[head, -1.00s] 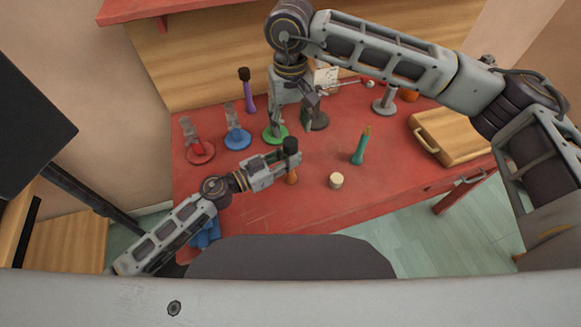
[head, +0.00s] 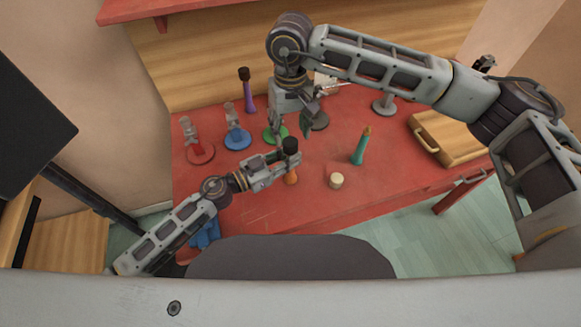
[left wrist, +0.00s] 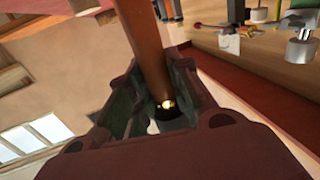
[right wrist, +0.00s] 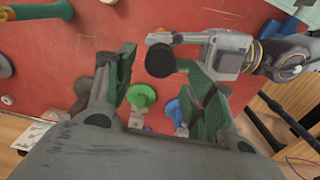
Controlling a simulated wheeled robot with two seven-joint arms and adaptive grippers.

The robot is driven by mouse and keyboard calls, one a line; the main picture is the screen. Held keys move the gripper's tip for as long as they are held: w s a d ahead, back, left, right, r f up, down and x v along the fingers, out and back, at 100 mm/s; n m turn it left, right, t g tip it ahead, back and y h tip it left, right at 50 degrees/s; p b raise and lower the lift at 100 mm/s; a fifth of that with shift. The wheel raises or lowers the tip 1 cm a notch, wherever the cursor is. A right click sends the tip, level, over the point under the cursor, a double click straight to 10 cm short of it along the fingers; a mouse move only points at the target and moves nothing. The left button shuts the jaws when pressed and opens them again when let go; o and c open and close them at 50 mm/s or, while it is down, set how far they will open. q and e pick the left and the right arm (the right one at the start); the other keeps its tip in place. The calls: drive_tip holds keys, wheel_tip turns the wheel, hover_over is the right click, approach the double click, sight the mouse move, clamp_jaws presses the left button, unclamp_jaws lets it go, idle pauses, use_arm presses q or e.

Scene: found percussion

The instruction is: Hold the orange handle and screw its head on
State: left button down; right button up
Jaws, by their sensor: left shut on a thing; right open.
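My left gripper (head: 287,160) is shut on the orange handle (head: 291,179), held upright above the front of the red table. A black head (head: 290,145) sits at the handle's top. In the left wrist view the handle (left wrist: 142,45) runs between the fingers, with a small gold tip at its end and a dark shape just beyond. I cannot tell how far the head is on. My right gripper (head: 292,135) is open, pointing down just above the black head. In the right wrist view the black head (right wrist: 160,61) shows between its spread fingertips.
A teal handle (head: 361,148) and a cream cylinder (head: 336,181) stand to the right. Stands with red (head: 201,153), blue (head: 238,140) and green (head: 270,136) bases are at left and behind. A purple, dark-topped stick (head: 249,95) stands at the back. A wooden case (head: 455,135) lies right.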

sight(291, 141)
drive_tip(key=shift+f, duration=2.75)
drive_tip(key=c, duration=1.1)
drive_tip(key=shift+o, duration=0.2)
